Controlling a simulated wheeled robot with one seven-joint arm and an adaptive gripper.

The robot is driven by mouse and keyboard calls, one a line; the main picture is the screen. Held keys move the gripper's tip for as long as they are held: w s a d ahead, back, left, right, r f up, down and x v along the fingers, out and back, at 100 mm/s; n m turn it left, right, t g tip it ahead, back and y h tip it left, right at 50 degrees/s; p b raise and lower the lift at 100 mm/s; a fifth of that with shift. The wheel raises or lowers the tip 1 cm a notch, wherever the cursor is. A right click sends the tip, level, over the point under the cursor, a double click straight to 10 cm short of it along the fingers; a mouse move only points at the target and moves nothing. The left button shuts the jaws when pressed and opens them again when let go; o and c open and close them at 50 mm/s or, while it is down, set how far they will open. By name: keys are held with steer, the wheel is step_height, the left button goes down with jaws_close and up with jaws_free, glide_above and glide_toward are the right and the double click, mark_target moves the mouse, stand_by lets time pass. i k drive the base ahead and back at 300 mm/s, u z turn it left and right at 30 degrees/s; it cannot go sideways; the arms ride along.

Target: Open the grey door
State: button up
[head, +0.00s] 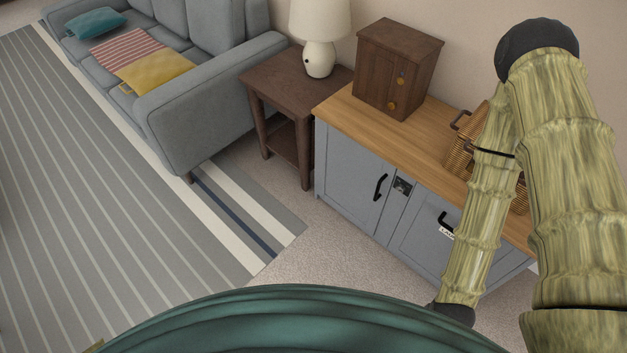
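The grey cabinet (322,188) stands against the wall at the right, with a wooden top. Its left grey door (348,172) looks shut and has a black handle (380,187) near its right edge. A second grey door (415,237), right of the middle panel, also looks shut. Its black handle (445,219) has a small white label beside it. My arm covers part of the cabinet's right side. My arm bends down in front of it and ends in a dark joint behind my teal body; my gripper is not visible.
A small dark wooden cabinet (398,68) and a wicker basket (461,156) stand on the wooden top. A brown side table (283,85) with a lamp (319,45) and a grey sofa (205,105) are left. Carpet (305,260) before the left door is clear.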

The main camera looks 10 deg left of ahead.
mark_target(355, 180)
steer(key=z, duration=1.5)
steer(key=k, duration=0.65)
steer(key=u, duration=1.55)
